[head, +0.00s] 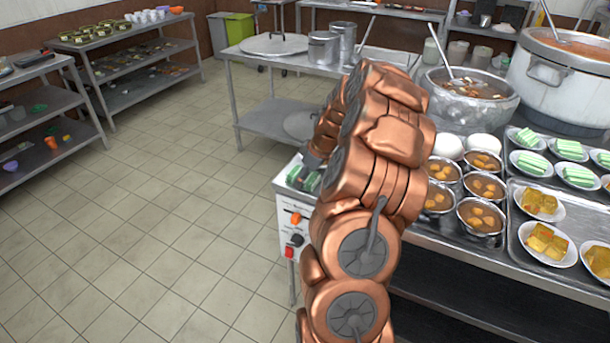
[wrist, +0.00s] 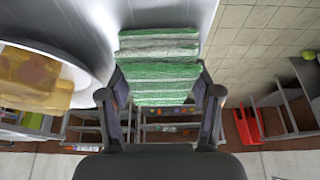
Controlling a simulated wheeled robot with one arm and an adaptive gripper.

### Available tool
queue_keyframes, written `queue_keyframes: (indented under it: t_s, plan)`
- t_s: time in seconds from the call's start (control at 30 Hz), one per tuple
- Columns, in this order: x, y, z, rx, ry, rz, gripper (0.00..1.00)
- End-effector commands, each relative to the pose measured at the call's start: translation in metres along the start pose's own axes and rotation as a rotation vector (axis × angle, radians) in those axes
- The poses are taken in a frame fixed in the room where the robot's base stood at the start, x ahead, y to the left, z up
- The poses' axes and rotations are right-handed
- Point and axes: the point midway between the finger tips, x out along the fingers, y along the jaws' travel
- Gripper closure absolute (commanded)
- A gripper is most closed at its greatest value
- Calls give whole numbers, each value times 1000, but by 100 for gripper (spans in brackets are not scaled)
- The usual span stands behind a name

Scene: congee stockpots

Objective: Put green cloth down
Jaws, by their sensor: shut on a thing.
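The green cloth (wrist: 160,66), striped green and white, lies between the fingers of my gripper (wrist: 160,92) in the wrist view. The gripper is shut on it. In the head view, my copper arm covers most of the gripper, and small green parts of the cloth (head: 312,182) show at the front left corner of the metal counter (head: 286,184). I cannot tell whether the cloth touches the counter top.
Metal bowls of soup (head: 481,215), plates of green cakes (head: 530,162) and plates of yellow cakes (head: 549,243) crowd the counter right of my arm. A large stockpot (head: 545,80) stands behind. The tiled floor (head: 150,190) at left is clear.

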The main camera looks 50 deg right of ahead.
Motion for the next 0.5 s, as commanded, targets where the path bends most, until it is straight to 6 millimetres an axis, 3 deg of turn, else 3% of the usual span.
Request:
queue_keyframes:
  t_s: [0.43, 0.47, 0.5]
  plan:
    - [9, -1, 4, 0, -1, -2, 69]
    - [8, -1, 3, 0, -1, -3, 33]
    - [8, -1, 3, 0, -2, -3, 29]
